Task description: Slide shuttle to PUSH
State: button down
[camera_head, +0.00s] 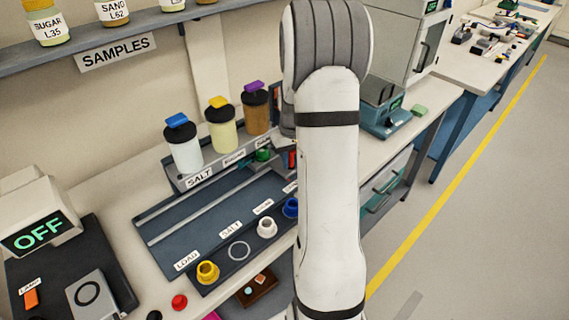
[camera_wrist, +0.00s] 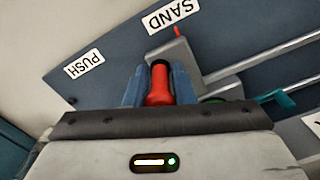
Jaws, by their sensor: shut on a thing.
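In the wrist view, my gripper (camera_wrist: 160,90) has its two blue fingers shut on the red, black-topped handle (camera_wrist: 159,84) of the shuttle. The grey shuttle body (camera_wrist: 179,58) shows beyond the fingers, on the blue-grey track plate (camera_wrist: 110,70). A thin red pointer on the shuttle stands close to the SAND label (camera_wrist: 171,15). The PUSH label (camera_wrist: 84,64) lies further left on the plate, with bare plate between. In the head view, my arm covers the shuttle and the right end of the track (camera_head: 180,222); the LOAD label (camera_head: 187,261) is at its left end.
White (camera_head: 186,153), yellow-topped (camera_head: 222,133) and purple-topped (camera_head: 256,112) jars stand behind the track. Yellow (camera_head: 207,272), white (camera_head: 267,228) and blue (camera_head: 290,208) pots stand along its front. A display reading OFF (camera_head: 38,233) is at left. A green part (camera_wrist: 213,99) is partly hidden beside my gripper.

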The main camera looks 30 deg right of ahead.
dwell(0.3)
jog(key=c, duration=1.4)
grip_release()
jog(key=shift+o, duration=0.2)
jog(key=shift+r+b, duration=0.3)
jog(key=shift+r, duration=3.65)
